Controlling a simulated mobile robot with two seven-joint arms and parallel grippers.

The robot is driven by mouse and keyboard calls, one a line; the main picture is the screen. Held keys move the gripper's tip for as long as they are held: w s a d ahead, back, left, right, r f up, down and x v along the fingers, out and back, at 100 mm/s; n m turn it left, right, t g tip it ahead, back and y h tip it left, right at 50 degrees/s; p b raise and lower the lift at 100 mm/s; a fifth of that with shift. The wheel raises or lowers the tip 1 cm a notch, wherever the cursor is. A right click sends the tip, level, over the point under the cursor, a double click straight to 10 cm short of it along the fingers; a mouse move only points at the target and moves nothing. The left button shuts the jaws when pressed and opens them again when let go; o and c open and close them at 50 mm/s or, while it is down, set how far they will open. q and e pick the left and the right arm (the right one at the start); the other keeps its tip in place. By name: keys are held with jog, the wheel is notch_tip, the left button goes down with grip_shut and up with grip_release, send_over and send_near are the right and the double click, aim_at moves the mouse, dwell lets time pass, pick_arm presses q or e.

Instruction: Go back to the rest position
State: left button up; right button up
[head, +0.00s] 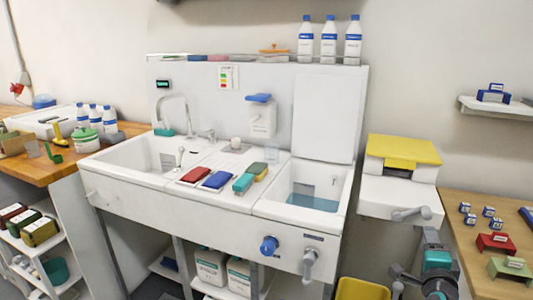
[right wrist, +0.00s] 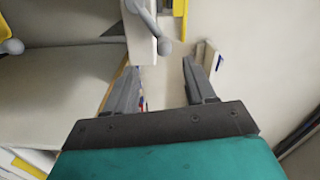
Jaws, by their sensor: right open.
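My right gripper (head: 418,262) is at the lower right of the head view, in front of and below the white unit with the yellow top (head: 403,150). In the right wrist view its two grey fingers (right wrist: 165,80) stand apart with nothing between them. Part of the arm leaves the head view at the bottom edge. My left gripper does not show in either view.
A white double sink (head: 180,205) with a blue knob (head: 269,245) and grey lever (head: 310,262) fills the middle. The unit's grey lever (head: 410,213) sticks out just above my right gripper. A wooden table (head: 460,240) with small boxes is at right; a yellow bin (head: 362,290) stands below.

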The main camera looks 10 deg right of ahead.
jog(key=s+a+f+n+g+y, duration=0.1)
jog(key=s+a+f+n+y, duration=0.2)
jog(key=s+a+f+n, duration=0.2)
jog(key=s+a+f+n+g+y, duration=0.2)
jog(key=s+a+f+n+y, duration=0.2)
jog(key=s+a+n, duration=0.5)
jog(key=s+a+f+n+g+y, duration=0.2)
jog(key=s+a+f+n+y, duration=0.2)
jog(key=a, duration=1.1)
jog(key=s+f+n, duration=0.3)
jog(key=s+n, duration=0.1)
jog(key=n, duration=0.2)
jog(key=shift+a+f, duration=0.2)
jog(key=shift+f, duration=0.05)
